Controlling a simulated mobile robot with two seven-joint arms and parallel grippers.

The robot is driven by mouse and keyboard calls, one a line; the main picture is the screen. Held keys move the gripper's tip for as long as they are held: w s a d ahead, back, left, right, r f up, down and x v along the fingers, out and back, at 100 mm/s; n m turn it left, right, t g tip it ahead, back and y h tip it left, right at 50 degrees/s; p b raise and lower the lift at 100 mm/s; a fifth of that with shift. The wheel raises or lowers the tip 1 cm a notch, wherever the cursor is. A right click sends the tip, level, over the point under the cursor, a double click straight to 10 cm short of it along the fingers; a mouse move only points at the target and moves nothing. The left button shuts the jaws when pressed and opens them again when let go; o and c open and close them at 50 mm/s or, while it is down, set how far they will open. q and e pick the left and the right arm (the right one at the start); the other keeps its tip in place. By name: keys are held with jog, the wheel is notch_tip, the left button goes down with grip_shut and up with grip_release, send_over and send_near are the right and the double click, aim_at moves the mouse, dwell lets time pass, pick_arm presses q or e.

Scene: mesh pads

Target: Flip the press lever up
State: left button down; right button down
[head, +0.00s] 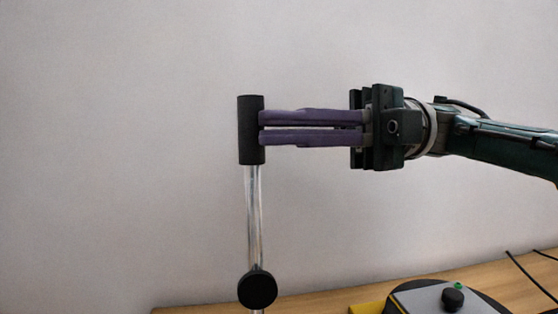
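The press lever is a clear metallic rod (254,215) standing upright, with a black cylindrical handle (251,130) at its top and a round black knob (257,289) lower down. My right gripper (262,128) comes in from the right, with its two purple fingers level and close together, one above the other. Its fingertips meet the right side of the black handle in the picture. I cannot tell whether they press on it or lie just in front of or behind it. My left gripper is out of view.
A wooden table top (205,301) runs along the bottom. A grey device (420,299) with a black knob and a green spot sits at the lower right, with yellow beside it. Black cables (530,275) lie at the far right. A plain wall fills the background.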

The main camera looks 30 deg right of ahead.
jog(key=d+b, duration=0.3)
jog(key=d, duration=0.6)
jog(key=shift+w+b, duration=0.3)
jog(key=shift+f, duration=0.1)
